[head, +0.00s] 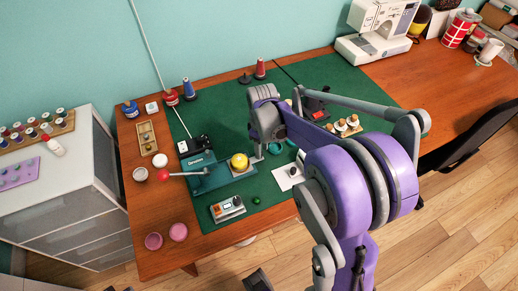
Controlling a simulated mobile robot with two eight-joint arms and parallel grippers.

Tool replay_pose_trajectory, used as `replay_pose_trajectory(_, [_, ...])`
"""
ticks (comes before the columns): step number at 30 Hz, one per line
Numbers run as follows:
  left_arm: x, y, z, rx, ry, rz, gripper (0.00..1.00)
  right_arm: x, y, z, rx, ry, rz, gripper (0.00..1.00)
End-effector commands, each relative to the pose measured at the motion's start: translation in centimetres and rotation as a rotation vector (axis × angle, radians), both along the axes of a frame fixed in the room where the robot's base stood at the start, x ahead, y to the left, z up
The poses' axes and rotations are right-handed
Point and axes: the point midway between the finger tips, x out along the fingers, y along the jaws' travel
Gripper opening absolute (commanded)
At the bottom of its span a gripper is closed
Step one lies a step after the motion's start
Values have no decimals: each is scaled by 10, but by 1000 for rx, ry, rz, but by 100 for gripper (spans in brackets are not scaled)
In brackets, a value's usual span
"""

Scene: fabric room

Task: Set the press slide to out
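A teal press (205,174) with lettering on its front stands on the left part of the green mat. Its lever ends in a red ball (164,175) that points left. A yellow ball-shaped part (239,162) sits at the press's right end, above a pale plate (242,172) that may be the slide. How far the slide is out is too small to tell. My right gripper (257,150) hangs just right of the yellow part, seemingly apart from it. Its fingers are small and partly hidden by my arm, so their opening is unclear. My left gripper does not show clearly.
The green mat (255,208) lies on a wooden table (180,246). A small grey device (228,208) and a white plate with a black knob (288,176) lie near the press. Pink cups (178,232) stand at front left; a sewing machine (380,25) stands at the back.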

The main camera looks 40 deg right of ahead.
Motion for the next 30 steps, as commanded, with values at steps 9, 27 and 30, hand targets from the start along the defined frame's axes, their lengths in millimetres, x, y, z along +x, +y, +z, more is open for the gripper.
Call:
replay_pose_trajectory(9, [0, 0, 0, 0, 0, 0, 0, 0, 2, 0, 3, 0, 1, 56])
replay_pose_trajectory(27, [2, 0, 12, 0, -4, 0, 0, 0, 2, 88, 3, 0, 1, 56])
replay_pose_trajectory(30, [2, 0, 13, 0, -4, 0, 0, 0, 1, 100, 3, 0, 1, 56])
